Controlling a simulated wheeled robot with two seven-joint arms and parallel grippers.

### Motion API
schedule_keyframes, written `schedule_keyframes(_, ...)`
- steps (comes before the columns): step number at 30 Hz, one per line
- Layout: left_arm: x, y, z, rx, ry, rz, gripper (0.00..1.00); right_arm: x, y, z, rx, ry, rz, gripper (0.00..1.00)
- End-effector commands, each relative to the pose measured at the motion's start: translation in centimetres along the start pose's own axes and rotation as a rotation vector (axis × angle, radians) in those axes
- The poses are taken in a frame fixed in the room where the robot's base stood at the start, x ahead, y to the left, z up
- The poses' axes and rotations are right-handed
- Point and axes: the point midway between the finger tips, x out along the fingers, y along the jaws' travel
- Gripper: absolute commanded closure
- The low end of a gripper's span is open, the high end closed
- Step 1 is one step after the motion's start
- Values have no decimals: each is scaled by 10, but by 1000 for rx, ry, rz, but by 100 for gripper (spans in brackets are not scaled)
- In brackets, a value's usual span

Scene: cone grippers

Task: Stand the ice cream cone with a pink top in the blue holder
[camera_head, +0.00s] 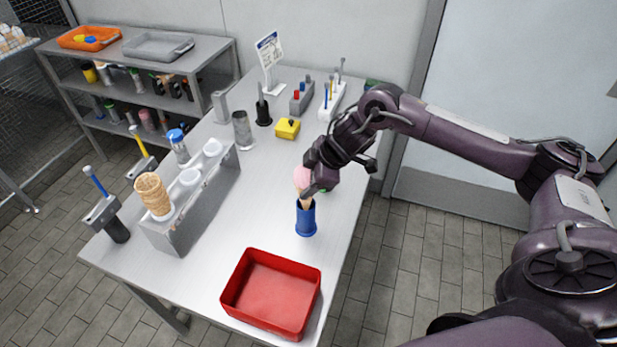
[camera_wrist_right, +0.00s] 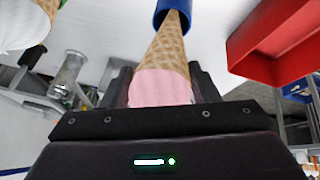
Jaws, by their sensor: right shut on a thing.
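The ice cream cone with a pink top (camera_head: 302,175) is upright, pink end up, at the right side of the table. My right gripper (camera_head: 307,188) is shut on it, with the jaws on either side of the cone near its pink top. The blue holder (camera_head: 305,222) stands on the table directly below. The cone's narrow end reaches the holder's mouth and seems to be inside it; how deep is hidden. In the right wrist view, the cone (camera_wrist_right: 162,75) points at the blue holder (camera_wrist_right: 172,10). My left gripper is out of view.
A red tray (camera_head: 232,278) lies near the table's front edge. A yellow box (camera_head: 287,128) and pen stands are at the back. Another cone with a white top (camera_wrist_right: 22,25) is close to my right gripper.

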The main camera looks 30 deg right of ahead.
Motion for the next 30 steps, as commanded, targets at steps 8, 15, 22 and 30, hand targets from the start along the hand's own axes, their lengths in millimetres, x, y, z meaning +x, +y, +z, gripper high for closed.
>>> schedule_keyframes(8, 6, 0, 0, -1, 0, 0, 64, 8, -2, 4, 0, 1, 1, 56)
schedule_keyframes(15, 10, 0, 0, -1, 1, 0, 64, 15, -3, 7, 1, 1, 1, 56)
schedule_keyframes(22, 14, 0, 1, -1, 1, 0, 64, 21, -4, 10, 1, 0, 0, 56)
schedule_keyframes(30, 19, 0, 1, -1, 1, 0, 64, 28, -6, 14, 1, 0, 1, 56)
